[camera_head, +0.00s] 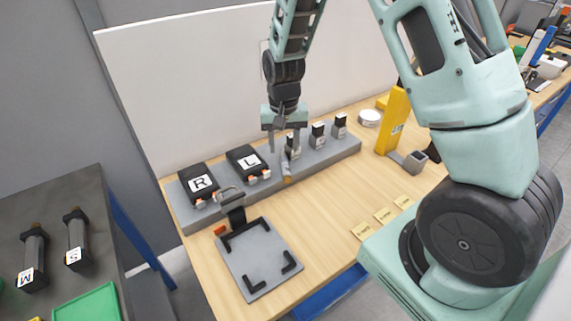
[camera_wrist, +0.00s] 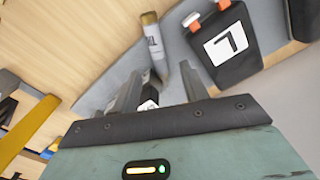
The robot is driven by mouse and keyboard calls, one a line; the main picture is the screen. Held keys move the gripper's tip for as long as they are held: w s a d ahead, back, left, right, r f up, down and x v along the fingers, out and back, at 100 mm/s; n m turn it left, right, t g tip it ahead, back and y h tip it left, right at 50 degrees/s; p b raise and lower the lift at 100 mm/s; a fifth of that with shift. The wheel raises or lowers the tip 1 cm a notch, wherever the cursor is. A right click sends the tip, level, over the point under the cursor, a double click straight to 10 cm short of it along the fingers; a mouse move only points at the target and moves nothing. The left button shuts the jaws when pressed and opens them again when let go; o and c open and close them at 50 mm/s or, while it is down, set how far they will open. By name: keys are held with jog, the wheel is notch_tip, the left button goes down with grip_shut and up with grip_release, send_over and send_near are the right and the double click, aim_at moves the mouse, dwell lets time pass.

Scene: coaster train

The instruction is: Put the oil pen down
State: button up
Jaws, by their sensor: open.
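The oil pen (camera_wrist: 153,45), apparently the slim pale-grey piece with a dark label and a brownish-gold end, shows just beyond my fingertips in the wrist view. In the head view a small slim piece with a yellow-orange end (camera_head: 287,180) shows at the front of the long grey rack (camera_head: 330,154), below my gripper. My gripper (camera_head: 284,150) points down over the rack's middle. Its fingers (camera_wrist: 160,75) are apart, with no pen gripped between them. Whether a finger touches the pen, and how the pen is seated, I cannot tell.
Black boxes marked R (camera_head: 200,183) and L (camera_head: 248,161) sit on the rack's left. Small labelled black pieces (camera_head: 318,135) stand on its right. A grey plate with black corners (camera_head: 262,255), a yellow device (camera_head: 393,120) and a white round item (camera_head: 369,117) are nearby.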

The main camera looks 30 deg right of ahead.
aim_at(285, 164)
jog(key=f, duration=0.1)
jog(key=f+p, duration=0.1)
jog(key=f, duration=0.1)
jog(key=f+p, duration=0.1)
jog(key=f, duration=0.1)
jog(key=shift+s, duration=0.4)
jog(key=shift+f, duration=0.6)
grip_shut()
